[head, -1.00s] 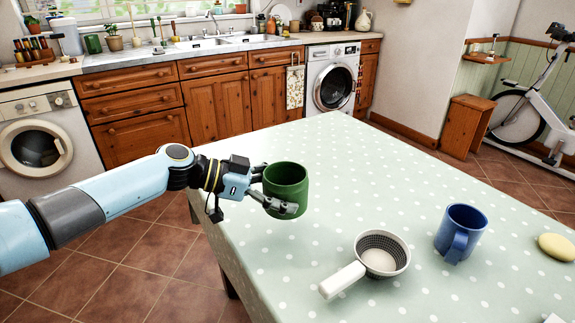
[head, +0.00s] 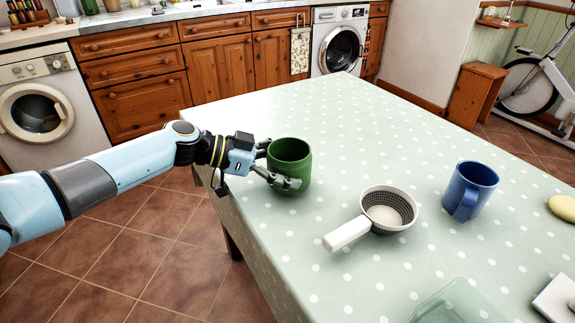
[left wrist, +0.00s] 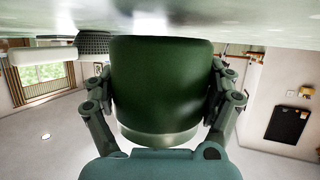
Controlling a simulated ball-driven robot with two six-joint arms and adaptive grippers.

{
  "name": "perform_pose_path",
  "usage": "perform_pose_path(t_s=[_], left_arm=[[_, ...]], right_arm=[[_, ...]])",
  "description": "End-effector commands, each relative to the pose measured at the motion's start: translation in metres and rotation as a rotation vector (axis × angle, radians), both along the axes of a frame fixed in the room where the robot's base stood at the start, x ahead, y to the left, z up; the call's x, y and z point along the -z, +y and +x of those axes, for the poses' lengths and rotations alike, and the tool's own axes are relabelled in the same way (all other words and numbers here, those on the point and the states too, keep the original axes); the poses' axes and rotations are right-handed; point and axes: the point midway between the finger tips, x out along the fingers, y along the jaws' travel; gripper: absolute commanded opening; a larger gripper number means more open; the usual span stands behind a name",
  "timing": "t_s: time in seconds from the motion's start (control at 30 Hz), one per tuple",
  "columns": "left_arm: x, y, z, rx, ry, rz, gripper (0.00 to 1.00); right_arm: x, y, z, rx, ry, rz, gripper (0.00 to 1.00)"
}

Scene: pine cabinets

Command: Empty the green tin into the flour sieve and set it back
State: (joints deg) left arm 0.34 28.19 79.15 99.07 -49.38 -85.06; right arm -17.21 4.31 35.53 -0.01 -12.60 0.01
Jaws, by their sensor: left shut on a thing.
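The green tin (head: 289,166) is upright at the left side of the table, its open mouth up. I cannot see whether anything is in it. My left gripper (head: 283,181) is shut on its sides. In the left wrist view the tin (left wrist: 160,85) fills the middle between the two fingers (left wrist: 165,105), with the table surface close by at the top. I cannot tell whether its base touches the table. The flour sieve (head: 372,214) stands to the tin's right, its white handle towards the lower left. Its bottom inside looks pale. My right gripper is not in view.
A blue mug (head: 468,190) stands right of the sieve, and a yellow oval thing (head: 564,207) lies at the right edge. A translucent tray-like thing (head: 457,303) and a white block (head: 556,298) are at the front. The dotted table (head: 330,125) is clear behind the tin.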

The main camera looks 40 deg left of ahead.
Motion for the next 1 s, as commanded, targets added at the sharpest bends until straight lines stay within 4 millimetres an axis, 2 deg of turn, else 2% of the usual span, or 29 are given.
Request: perform_pose_path(t_s=[0.47,0.5,0.6,0.87,1.0], left_arm=[[0.0032,-0.0001,0.0004,0.0,-0.001,-0.001,0.27],[0.0031,-0.0001,0.0005,0.0,-0.001,-0.001,0.87],[0.0032,0.0,0.0003,0.0,-0.001,-0.001,1.0],[0.0047,0.0007,-0.001,0.0,0.002,0.001,1.0],[0.0014,0.0073,-0.0073,0.0,0.002,0.002,1.0]], right_arm=[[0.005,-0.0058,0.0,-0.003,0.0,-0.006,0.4],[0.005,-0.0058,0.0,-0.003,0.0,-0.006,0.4],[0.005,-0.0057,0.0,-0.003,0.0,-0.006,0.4],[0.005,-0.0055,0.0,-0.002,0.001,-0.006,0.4],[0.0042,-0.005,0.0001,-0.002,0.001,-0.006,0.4]])
